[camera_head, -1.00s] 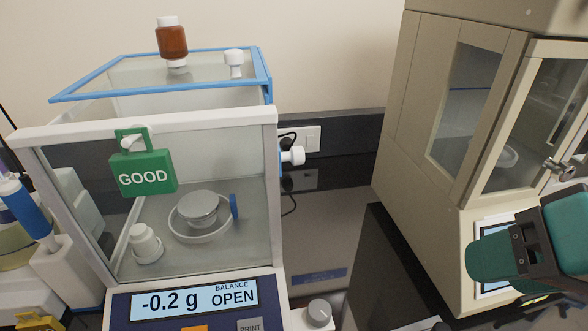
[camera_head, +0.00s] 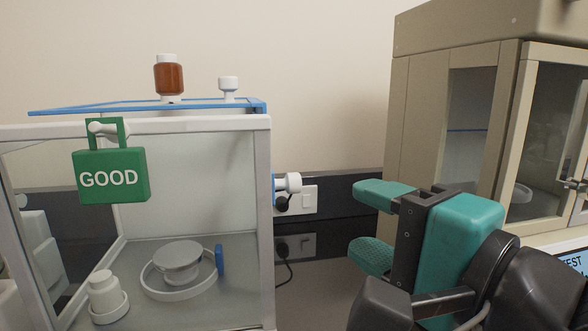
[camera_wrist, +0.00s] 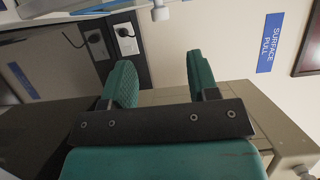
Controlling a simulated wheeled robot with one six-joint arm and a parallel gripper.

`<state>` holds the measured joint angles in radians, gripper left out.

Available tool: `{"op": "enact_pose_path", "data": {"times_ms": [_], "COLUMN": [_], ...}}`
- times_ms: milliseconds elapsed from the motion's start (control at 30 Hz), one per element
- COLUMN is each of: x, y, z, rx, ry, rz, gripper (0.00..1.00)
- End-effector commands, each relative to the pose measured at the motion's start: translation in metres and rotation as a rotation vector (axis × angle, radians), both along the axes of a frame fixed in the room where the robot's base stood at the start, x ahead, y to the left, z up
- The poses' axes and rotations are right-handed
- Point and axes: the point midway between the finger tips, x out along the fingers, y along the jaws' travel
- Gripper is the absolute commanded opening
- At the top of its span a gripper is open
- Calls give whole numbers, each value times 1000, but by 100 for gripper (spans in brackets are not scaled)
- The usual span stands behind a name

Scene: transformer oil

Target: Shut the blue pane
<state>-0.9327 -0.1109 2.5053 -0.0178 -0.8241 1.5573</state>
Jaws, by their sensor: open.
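The balance's glass draft shield (camera_head: 262,220) stands at left in the head view. A blue-framed pane (camera_head: 200,106) lies on top and bears a white knob (camera_head: 228,86). A blue edge with another white knob (camera_head: 291,182) sticks out behind the right side wall. I cannot tell whether both belong to one blue pane. My gripper (camera_head: 371,223), with green fingers, is open and empty, right of the side knob and apart from it. In the wrist view, the open fingers (camera_wrist: 160,72) have nothing between them; a white knob (camera_wrist: 160,10) shows at the top edge.
A brown bottle (camera_head: 168,78) stands on the top pane. A green GOOD tag (camera_head: 110,178) hangs at the shield's front. Inside are a pan (camera_head: 178,262) and a small white weight (camera_head: 104,290). A beige cabinet (camera_head: 425,110) stands at right. A wall socket (camera_head: 309,198) is behind.

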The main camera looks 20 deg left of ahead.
Motion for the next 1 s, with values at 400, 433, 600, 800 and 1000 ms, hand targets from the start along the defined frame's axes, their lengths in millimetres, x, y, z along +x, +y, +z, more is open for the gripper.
{"op": "enact_pose_path", "data": {"times_ms": [400,433,600,800,1000], "x": [11,11,20,36,59], "y": [15,15,27,50,82], "z": [7,7,7,7,5], "rx": [-6,-6,-5,-4,-2], "ry": [5,4,6,2,0], "rz": [-1,-1,0,-1,0], "gripper": [54,54,54,54,54]}}
